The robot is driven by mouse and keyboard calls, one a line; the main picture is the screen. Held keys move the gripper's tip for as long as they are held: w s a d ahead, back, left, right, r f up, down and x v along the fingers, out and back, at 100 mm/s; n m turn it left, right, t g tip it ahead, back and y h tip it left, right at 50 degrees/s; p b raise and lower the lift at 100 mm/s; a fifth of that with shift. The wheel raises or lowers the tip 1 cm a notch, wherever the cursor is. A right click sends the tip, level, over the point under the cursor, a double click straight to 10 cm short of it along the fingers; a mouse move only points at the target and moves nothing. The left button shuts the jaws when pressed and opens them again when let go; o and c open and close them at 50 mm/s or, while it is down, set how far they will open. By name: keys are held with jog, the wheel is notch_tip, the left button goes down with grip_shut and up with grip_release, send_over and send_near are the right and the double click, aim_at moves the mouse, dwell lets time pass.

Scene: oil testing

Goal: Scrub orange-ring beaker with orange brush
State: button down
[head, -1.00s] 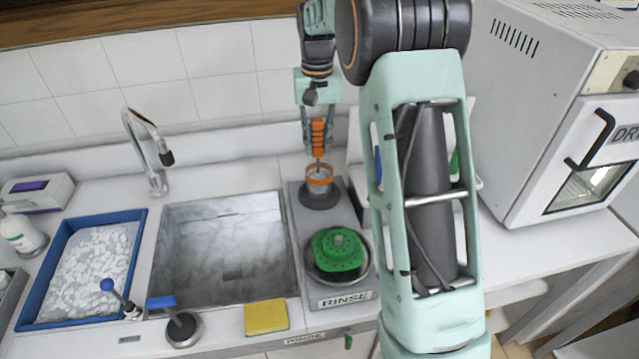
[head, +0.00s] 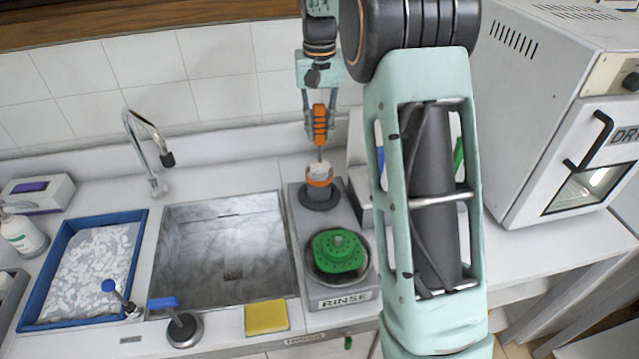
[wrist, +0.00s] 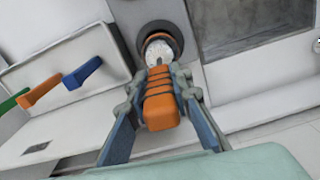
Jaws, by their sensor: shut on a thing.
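My gripper (head: 320,128) is shut on the orange brush (head: 320,118), whose handle points up. The handle also fills the middle of the wrist view (wrist: 160,100). Below it, the orange-ring beaker (head: 319,183) stands upright in a dark round holder at the back of the rinse station. The brush's thin shaft reaches down to the beaker's mouth, and white bristles or foam show at the top. How deep the brush head sits inside is hard to tell. In the wrist view the beaker (wrist: 158,44) is just beyond the handle.
A green perforated disc (head: 338,252) sits at the front of the rinse station (head: 347,300). The sink (head: 222,250), faucet (head: 146,150) and blue-rimmed tray (head: 95,222) are to the left. A yellow sponge (head: 266,317) lies in front. The dryer (head: 560,110) stands right.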

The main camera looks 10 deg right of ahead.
aim_at(320, 106)
jog(key=shift+r, duration=0.25)
jog(key=shift+r, duration=2.95)
jog(key=shift+s, duration=0.1)
